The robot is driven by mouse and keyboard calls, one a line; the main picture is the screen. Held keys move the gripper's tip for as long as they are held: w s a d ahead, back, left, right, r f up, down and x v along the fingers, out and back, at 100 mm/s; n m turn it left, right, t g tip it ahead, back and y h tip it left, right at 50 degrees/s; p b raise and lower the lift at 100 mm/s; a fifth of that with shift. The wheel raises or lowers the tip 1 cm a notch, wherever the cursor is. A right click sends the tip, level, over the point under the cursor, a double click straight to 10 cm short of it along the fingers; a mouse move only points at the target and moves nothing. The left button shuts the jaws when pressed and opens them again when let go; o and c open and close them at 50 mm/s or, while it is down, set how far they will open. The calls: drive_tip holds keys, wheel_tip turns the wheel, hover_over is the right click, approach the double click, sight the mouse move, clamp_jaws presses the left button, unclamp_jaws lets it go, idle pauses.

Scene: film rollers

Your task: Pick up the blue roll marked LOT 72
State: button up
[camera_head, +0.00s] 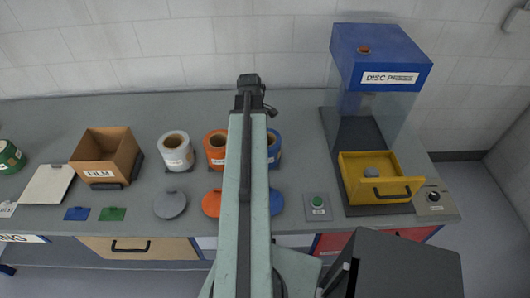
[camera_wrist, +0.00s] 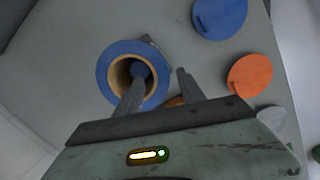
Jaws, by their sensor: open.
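The blue roll (camera_wrist: 108,72) has a tan core and shows in the wrist view with its open end facing the camera. No LOT 72 marking is readable. In the head view the blue roll (camera_head: 274,150) is partly hidden behind my arm. My gripper (camera_wrist: 163,72) is open and over the roll. One finger overlaps the core's opening, and the other is outside the roll's right side. The roll's wall appears between them. I cannot tell how deep the fingertips reach or whether they touch it.
An orange roll (camera_head: 213,150) and a white roll (camera_head: 176,155) stand to the left. Blue (camera_head: 276,202), orange (camera_head: 211,204) and grey (camera_head: 170,205) discs lie in front. A FILM box (camera_head: 100,172) is left; a disc press (camera_head: 385,60) with a yellow drawer (camera_head: 380,196) is right.

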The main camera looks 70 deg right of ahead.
drive_tip(key=shift+s+d, duration=0.1)
drive_tip(key=shift+s, duration=0.15)
drive_tip(key=f+b, duration=0.8)
drive_tip(key=shift+s, duration=0.35)
drive_tip(key=shift+r, duration=0.15)
clamp_jaws()
idle(0.8)
